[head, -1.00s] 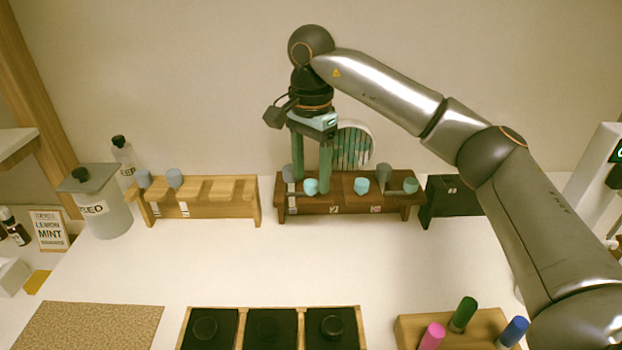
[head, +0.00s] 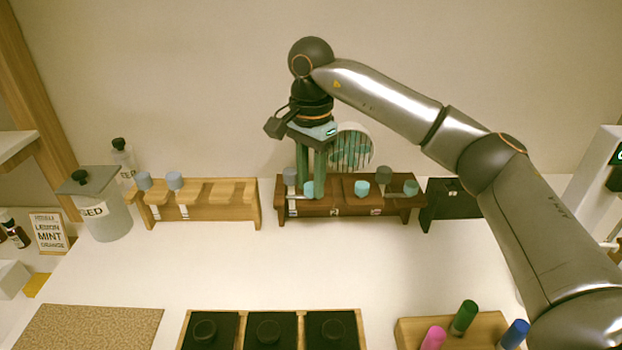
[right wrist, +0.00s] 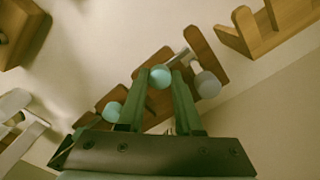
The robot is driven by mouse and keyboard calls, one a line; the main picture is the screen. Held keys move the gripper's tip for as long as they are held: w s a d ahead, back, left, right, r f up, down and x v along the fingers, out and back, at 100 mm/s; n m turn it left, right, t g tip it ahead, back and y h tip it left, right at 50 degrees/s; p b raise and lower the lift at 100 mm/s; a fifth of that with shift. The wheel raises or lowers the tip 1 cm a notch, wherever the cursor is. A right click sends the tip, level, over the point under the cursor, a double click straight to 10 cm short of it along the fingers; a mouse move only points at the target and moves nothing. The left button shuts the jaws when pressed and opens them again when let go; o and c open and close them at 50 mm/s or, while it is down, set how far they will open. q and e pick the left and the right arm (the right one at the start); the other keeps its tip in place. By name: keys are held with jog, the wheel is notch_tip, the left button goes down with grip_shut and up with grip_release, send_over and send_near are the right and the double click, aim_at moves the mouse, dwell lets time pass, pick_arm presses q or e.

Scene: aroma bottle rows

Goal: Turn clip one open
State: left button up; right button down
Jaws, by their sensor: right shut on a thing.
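A dark brown rack (head: 345,207) stands at the back of the table. Its clips carry teal knobs, and grey-capped bottles stand in it. The clip at its left end, clip one, has a teal knob (head: 308,189) beside a grey cap (head: 290,175). My right gripper (head: 312,194) points down from above and is shut on that knob. In the right wrist view the knob (right wrist: 161,76) sits between the fingers, with a pale bar (right wrist: 180,58) running toward the grey cap (right wrist: 207,84). Another teal knob (head: 362,188) is further right. My left gripper is out of view.
A round striped object (head: 352,147) stands behind the dark rack.

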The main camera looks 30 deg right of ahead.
dwell(0.5)
jog(key=shift+r+m+p, duration=0.1)
jog(key=shift+m+p, duration=0.35)
jog(key=shift+m, duration=0.25)
jog(key=shift+m+p, duration=0.55)
jog(key=shift+m, duration=0.65)
jog(key=m+p, duration=0.1)
jog(key=m, duration=0.3)
jog(key=m+p, duration=0.1)
jog(key=m, duration=0.4)
jog(key=m+p, duration=0.1)
jog(key=m, duration=0.4)
jog(key=c, duration=0.6)
grip_release()
